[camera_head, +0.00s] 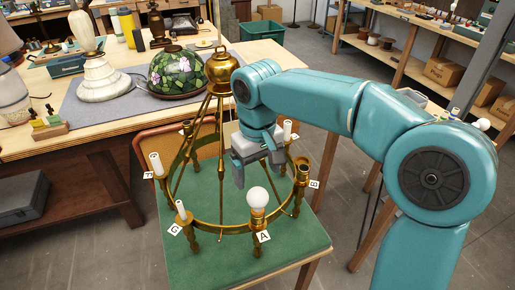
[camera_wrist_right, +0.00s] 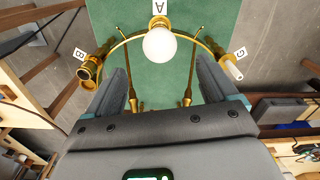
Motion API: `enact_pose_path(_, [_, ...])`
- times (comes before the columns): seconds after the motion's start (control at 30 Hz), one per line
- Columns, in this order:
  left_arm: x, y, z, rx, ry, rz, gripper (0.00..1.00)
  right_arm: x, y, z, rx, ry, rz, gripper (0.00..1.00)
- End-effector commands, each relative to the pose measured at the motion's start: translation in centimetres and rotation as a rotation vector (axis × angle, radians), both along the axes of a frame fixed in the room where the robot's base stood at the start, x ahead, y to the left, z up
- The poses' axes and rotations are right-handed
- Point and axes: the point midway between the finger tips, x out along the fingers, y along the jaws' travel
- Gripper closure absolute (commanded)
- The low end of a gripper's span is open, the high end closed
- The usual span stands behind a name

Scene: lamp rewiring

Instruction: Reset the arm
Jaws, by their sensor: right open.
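A brass chandelier (camera_head: 221,190) with a ring of sockets stands on a green mat (camera_head: 290,262). A round white bulb (camera_head: 258,197) sits in the socket by label A (camera_head: 263,237); it also shows in the right wrist view (camera_wrist_right: 160,44). The socket by label B (camera_head: 301,170) shows no bulb or white sleeve. The socket by label G (camera_head: 175,230) holds a white candle sleeve (camera_head: 181,210). My right gripper (camera_head: 258,172) is open and empty, hanging over the ring behind the bulb. In the right wrist view its spread fingers (camera_wrist_right: 163,85) point toward the bulb, apart from it. My left gripper is out of view.
A workbench behind holds a stained-glass lamp (camera_head: 176,72), a white lamp base (camera_head: 103,78) and a yellow bottle (camera_head: 127,27). A green crate (camera_head: 262,38) stands on the floor beyond. Shelves (camera_head: 400,50) line the right. Bare floor lies right of the mat.

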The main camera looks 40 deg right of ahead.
Motion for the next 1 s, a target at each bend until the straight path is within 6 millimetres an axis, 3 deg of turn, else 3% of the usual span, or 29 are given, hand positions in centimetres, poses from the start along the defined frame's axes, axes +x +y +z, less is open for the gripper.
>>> enact_pose_path(0.1, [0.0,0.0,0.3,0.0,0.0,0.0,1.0,0.2,0.0,3.0,0.0,-0.004,0.001,0.14])
enact_pose_path(0.33, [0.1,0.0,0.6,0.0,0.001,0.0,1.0,0.1,0.0,6.0,0.0,0.0,0.001,0.14])
enact_pose_path(0.77, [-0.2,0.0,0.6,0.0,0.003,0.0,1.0,-0.1,0.0,6.4,0.0,0.003,0.001,0.14])
enact_pose_path(1.0, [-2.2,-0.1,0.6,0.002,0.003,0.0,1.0,-2.6,-0.2,6.3,0.001,0.002,0.001,0.14])
